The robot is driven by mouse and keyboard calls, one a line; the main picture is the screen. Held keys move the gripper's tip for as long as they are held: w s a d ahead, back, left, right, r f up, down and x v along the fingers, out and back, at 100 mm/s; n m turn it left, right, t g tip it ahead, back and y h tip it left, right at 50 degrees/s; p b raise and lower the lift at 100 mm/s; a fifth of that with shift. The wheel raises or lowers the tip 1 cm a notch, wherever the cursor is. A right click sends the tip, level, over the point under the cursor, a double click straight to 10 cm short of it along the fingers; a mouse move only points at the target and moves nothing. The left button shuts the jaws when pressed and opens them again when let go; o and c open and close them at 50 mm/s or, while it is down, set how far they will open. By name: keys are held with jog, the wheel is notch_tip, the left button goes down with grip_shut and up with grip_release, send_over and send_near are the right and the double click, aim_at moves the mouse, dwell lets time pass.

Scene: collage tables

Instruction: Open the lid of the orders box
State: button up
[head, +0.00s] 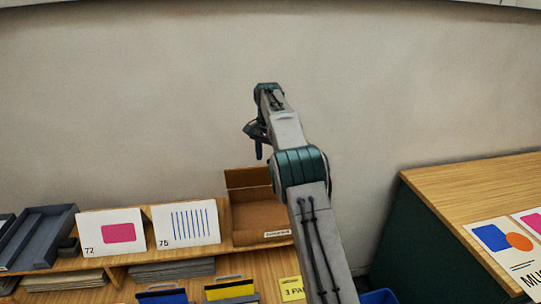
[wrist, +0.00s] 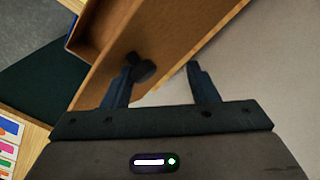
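The orders box (head: 262,217) is a brown box on the shelf, with a small label (head: 277,233) on its front, too small to read. Its lid (head: 246,178) stands raised at the back, and the inside of the box shows. In the wrist view the lid (wrist: 165,45) runs as a long brown panel behind the fingers, with a dark knob (wrist: 141,68) on it near the left finger. My gripper (head: 258,152) is above the raised lid, fingers pointing down. In the wrist view my gripper (wrist: 162,68) has its fingers wide apart with nothing held between them.
Cards marked 72 (head: 111,231) and 75 (head: 186,223) stand left of the box, beside grey trays (head: 40,237). A wooden-topped table (head: 485,190) with posters stands at the right. The wall (head: 130,100) is behind the shelf.

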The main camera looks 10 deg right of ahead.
jog(key=shift+s+d+f, duration=0.1)
jog(key=shift+d+f, duration=0.1)
jog(key=shift+f, duration=0.1)
jog(key=shift+d+r, duration=0.1)
jog(key=shift+r, duration=0.35)
jog(key=r, duration=0.4)
jog(key=shift+s+d, duration=0.15)
jog(key=shift+d, duration=0.1)
jog(key=s+d+r+b, duration=0.2)
jog(key=s+d+r, duration=0.3)
jog(key=d, duration=0.4)
jog(key=shift+s+r+b, duration=0.3)
jog(key=shift+s+r, duration=0.05)
jog(key=shift+r, duration=0.45)
